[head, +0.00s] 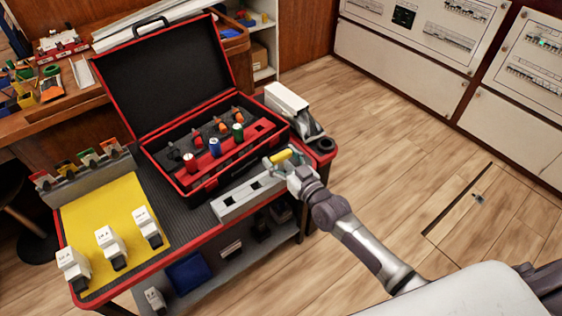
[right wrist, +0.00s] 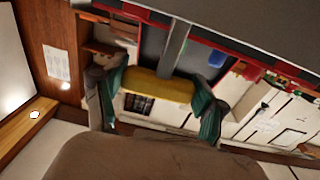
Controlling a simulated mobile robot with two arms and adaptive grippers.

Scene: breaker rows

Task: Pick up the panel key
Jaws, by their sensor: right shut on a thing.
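The panel key has a yellow handle (head: 281,156), held at the right end of the grey slotted block (head: 252,193) on the cart. In the right wrist view the yellow handle (right wrist: 157,88) lies across between my fingers, with a grey shaft running up from it. My right gripper (head: 284,160) is shut on the handle, one finger at each end; its fingers also show in the right wrist view (right wrist: 155,100). I cannot tell whether the shaft is still in the block. My left gripper is not in view.
An open black and red case (head: 185,184) holding coloured tools stands just behind the block. A white and grey device (head: 288,103) is at the cart's back right. White breakers (head: 110,245) stand on a yellow mat (head: 85,210) at left. The floor to the right is clear.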

